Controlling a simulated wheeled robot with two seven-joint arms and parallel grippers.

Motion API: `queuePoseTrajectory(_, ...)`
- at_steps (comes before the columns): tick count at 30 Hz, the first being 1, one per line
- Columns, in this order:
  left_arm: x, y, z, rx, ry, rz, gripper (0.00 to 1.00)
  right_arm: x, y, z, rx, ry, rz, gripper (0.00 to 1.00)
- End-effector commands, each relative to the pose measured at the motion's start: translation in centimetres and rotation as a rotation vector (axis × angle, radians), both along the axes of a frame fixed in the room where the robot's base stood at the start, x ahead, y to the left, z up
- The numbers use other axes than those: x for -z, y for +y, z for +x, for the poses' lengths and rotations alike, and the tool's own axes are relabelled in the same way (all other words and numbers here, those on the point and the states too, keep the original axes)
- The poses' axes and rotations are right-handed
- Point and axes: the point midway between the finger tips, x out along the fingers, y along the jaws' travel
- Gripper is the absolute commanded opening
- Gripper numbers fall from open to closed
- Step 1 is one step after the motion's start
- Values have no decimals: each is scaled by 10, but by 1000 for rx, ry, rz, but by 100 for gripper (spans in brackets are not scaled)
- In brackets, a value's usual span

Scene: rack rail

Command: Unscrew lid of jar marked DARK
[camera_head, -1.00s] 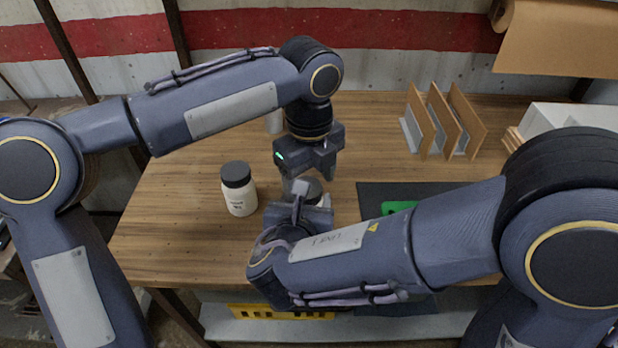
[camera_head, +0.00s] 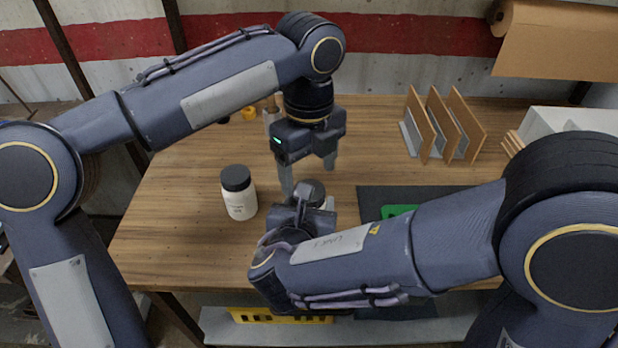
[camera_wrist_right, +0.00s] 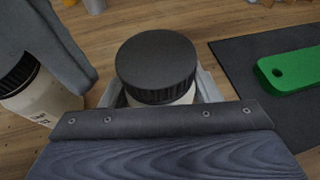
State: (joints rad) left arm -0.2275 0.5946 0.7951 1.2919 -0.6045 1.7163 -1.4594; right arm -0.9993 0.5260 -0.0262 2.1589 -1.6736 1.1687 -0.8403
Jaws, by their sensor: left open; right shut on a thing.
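A white jar with a ribbed black lid (camera_wrist_right: 156,66) is held by my right gripper (camera_wrist_right: 155,100), its fingers on either side of the jar below the lid. In the head view the same black lid (camera_head: 308,189) shows just above my right gripper. The lid sits on the jar; any label is hidden. My left gripper (camera_head: 309,177) is open, its fingers spread above and around the lid. One of its fingers (camera_wrist_right: 50,45) shows left of the lid in the right wrist view. A second white jar (camera_head: 239,200) with a black lid stands on the left; its label is too small to read.
The jars are at a wooden table (camera_head: 180,230). A dark mat (camera_head: 375,205) with a green object (camera_head: 398,210) lies to the right. An upright divider rack (camera_head: 440,125) stands at the back right. Small yellow and dark items (camera_head: 249,112) lie behind my left gripper.

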Motion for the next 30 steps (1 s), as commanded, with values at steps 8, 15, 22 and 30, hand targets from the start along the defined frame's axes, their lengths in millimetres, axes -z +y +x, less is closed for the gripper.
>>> queuePoseTrajectory(8, -22, -1, 1, 112, -3, -3, 69, 0, 2, -1, -7, 1, 1, 0)
queuePoseTrajectory(15, -37, -1, 1, 295, -1, -1, 69, 0, 3, -1, -8, 1, 1, 0)
queuePoseTrajectory(22, -6, 0, 1, 297, 1, 1, 69, 0, 3, -1, -9, 0, 2, 0)
queuePoseTrajectory(30, 30, 0, 1, 295, 0, 0, 69, 0, 3, -1, -9, 0, 2, 0)
